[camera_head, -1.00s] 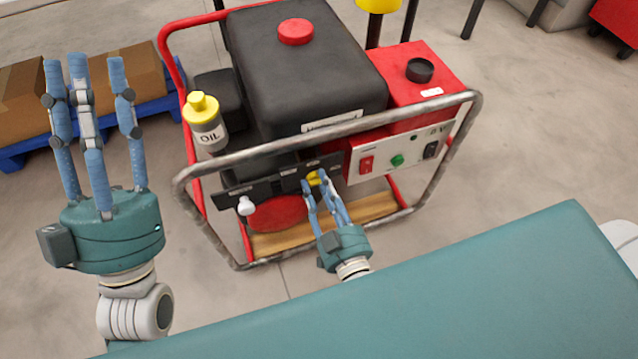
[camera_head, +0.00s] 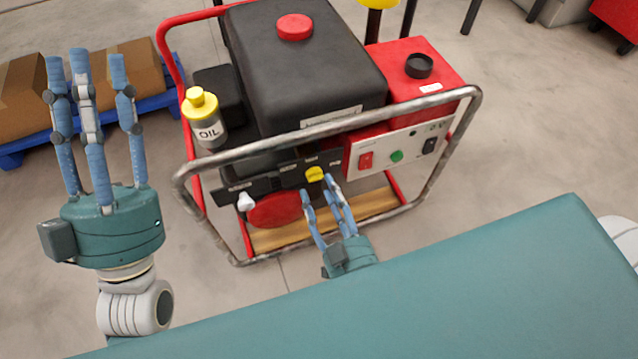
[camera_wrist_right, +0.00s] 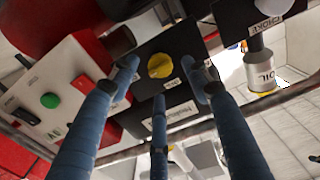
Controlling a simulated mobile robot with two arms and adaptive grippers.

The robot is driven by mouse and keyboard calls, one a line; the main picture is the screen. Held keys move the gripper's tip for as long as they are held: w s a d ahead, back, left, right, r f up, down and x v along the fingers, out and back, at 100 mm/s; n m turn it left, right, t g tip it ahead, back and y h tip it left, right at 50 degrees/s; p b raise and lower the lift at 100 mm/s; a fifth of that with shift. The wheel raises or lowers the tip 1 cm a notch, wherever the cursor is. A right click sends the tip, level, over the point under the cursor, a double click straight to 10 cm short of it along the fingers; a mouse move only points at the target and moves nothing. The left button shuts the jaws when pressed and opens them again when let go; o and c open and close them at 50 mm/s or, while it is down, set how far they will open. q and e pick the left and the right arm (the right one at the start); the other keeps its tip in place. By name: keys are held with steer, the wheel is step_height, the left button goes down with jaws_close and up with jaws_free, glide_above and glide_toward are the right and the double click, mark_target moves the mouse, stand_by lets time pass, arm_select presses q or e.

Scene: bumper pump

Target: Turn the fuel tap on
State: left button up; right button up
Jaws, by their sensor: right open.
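The fuel tap, a yellow knob (camera_head: 315,174), sits on a black panel (camera_head: 285,176) at the front of the red-framed generator (camera_head: 335,123). The knob also shows in the right wrist view (camera_wrist_right: 160,65), uncovered between the fingertips. My right gripper (camera_head: 319,189) is open, its blue fingers pointing at the panel, just below the knob in the head view. It appears apart from the knob and holds nothing. The small labels by the knob are too blurred to read. My left gripper (camera_head: 90,62) is open and empty, fingers up, far left of the generator.
A metal guard bar (camera_head: 330,133) crosses above the panel. A white choke knob (camera_head: 245,202) and an oil bottle (camera_head: 204,120) are to the left. Red and green controls sit on a white switch panel (camera_head: 404,148) at right. Boxes on a blue pallet (camera_head: 90,114) stand behind.

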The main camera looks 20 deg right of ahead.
steer(key=s, duration=0.8)
steer(key=shift+s+d, duration=0.15)
steer(key=shift+s, duration=0.25)
